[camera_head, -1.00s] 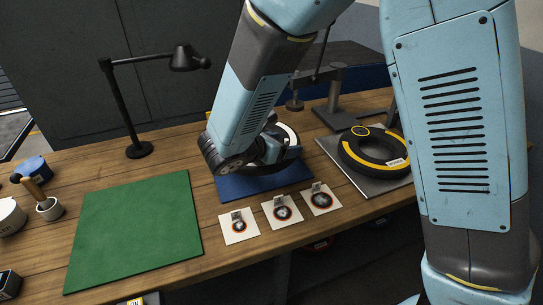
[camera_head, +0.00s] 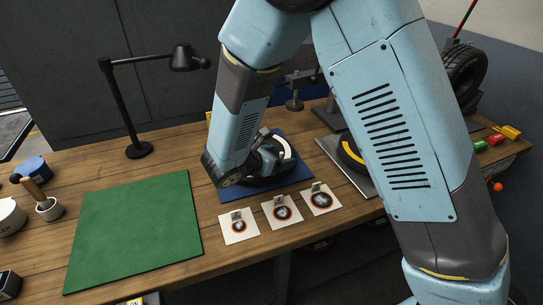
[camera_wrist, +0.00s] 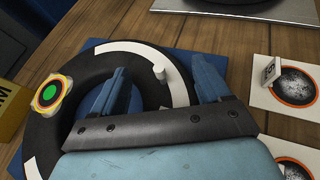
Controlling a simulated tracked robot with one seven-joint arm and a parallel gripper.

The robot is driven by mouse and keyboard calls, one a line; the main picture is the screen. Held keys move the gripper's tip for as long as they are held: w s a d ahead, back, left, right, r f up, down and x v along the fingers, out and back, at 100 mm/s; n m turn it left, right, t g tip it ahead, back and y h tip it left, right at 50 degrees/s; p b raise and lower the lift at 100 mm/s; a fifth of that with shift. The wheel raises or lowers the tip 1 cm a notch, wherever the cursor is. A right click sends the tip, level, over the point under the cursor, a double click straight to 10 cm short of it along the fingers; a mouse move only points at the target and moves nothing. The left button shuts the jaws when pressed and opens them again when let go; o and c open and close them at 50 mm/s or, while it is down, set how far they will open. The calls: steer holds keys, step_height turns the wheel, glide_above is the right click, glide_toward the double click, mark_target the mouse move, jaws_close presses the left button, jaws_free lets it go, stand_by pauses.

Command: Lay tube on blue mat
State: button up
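The tube is a black ring with white bands and a round yellow-and-green piece; it shows in the wrist view (camera_wrist: 48,122) and partly in the head view (camera_head: 287,153). It appears to lie flat on the blue mat (camera_head: 294,137), whose corner also shows in the wrist view (camera_wrist: 212,58). My gripper (camera_wrist: 163,80) is low over the tube with its two blue fingers spread. One finger is within the ring's hole, the other outside its right side. The banded wall passes between them with visible gaps. My gripper hides part of the tube in both views.
A green mat (camera_head: 135,232) lies left. A black lamp (camera_head: 138,148) is behind. A grey plate (camera_head: 330,146) carrying a black-and-yellow ring (camera_head: 350,154) is right, partly behind my arm. A yellow block (camera_wrist: 12,108) lies left of the tube.

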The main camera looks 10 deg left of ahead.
steer(key=o, duration=0.4)
steer(key=v, duration=1.2)
steer(key=shift+r, duration=0.1)
